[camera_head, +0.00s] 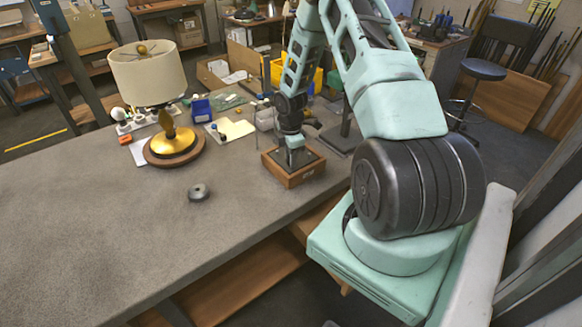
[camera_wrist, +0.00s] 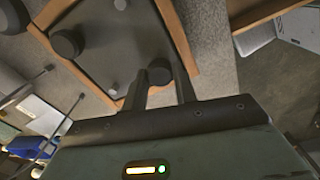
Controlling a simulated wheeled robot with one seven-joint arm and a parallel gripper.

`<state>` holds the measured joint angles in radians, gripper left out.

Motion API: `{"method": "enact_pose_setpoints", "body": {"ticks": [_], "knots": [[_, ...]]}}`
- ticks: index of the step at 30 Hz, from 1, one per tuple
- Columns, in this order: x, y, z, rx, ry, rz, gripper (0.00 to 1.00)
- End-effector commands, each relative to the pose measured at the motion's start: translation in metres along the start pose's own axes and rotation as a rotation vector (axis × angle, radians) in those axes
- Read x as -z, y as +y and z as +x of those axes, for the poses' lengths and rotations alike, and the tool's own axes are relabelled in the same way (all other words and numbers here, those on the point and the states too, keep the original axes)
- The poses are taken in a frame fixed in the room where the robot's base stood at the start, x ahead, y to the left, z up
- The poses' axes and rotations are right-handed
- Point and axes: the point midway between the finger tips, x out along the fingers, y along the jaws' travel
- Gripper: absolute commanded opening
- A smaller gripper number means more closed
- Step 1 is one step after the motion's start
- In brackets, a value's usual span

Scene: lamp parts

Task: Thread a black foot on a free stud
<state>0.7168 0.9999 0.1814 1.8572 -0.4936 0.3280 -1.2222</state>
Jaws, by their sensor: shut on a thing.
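A wooden box with a dark plate (camera_head: 286,172) sits near the right edge of the grey workbench. In the wrist view its dark plate (camera_wrist: 110,45) is framed by light wood. One black foot (camera_wrist: 66,43) sits at a corner of the plate. Bare metal studs show at two other corners, a far stud (camera_wrist: 120,4) and a near stud (camera_wrist: 113,92). My gripper (camera_head: 293,146) points down over the box. In the wrist view my gripper (camera_wrist: 162,80) is shut on a black foot (camera_wrist: 159,68) at the remaining corner. Whether this foot touches a stud is hidden.
A lamp with a cream shade (camera_head: 147,72) and brass base (camera_head: 174,143) stands to the left. A dark round piece (camera_head: 198,192) lies on the open bench. The bench front left is clear.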

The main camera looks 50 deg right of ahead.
Motion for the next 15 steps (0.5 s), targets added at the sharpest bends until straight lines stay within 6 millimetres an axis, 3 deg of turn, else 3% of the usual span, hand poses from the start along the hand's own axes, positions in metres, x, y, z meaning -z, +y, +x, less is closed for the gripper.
{"method": "enact_pose_setpoints", "body": {"ticks": [15], "knots": [[0.0000, 0.0000, 0.0048, 0.000, 0.000, 0.000, 0.07]]}}
